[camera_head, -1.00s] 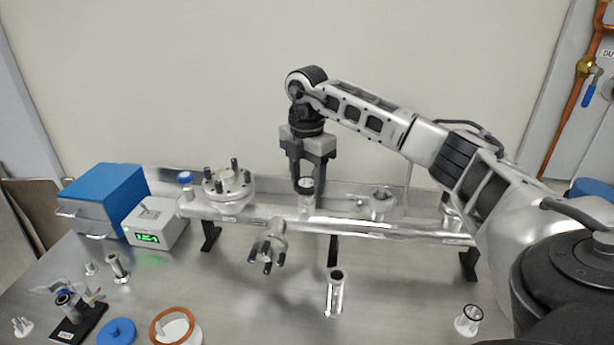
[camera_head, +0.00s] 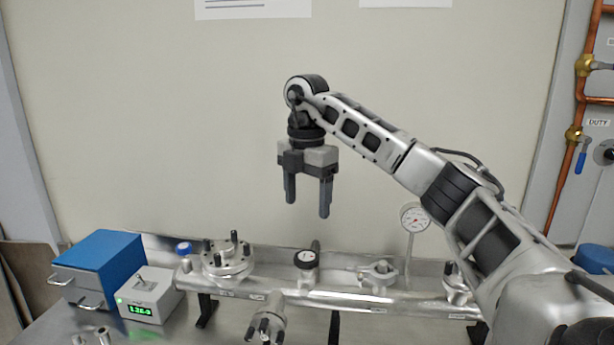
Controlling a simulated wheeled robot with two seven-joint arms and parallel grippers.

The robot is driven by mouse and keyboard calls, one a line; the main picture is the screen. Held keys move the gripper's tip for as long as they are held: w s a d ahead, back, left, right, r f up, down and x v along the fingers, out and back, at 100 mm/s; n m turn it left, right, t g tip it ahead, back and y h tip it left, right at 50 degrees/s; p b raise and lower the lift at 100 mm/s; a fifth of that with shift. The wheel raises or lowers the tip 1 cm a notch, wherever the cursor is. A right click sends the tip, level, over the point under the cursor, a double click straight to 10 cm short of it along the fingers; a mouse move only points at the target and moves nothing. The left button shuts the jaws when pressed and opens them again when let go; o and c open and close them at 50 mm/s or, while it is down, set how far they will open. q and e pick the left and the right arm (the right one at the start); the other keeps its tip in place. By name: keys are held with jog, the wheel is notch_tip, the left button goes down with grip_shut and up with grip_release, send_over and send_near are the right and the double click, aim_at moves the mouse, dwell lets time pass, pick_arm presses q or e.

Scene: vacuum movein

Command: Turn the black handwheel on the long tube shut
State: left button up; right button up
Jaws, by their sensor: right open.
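The black handwheel (camera_head: 306,259) sits on top of a short metal valve body on the long tube (camera_head: 342,300), near the tube's middle. Its black rim surrounds a pale cap. My right gripper (camera_head: 307,208) hangs above the handwheel with its two dark fingers pointing down. It is open and empty, with a clear gap between the fingertips and the handwheel. My left gripper is not in view.
A flange with upright studs (camera_head: 228,262) and a blue-capped port (camera_head: 184,248) stand on the tube's left. A dial gauge (camera_head: 414,218) rises at the right. A blue box (camera_head: 100,265) and a display unit (camera_head: 150,295) stand at left.

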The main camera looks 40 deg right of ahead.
notch_tip(320, 180, up, 4)
dwell(0.4)
dwell(0.5)
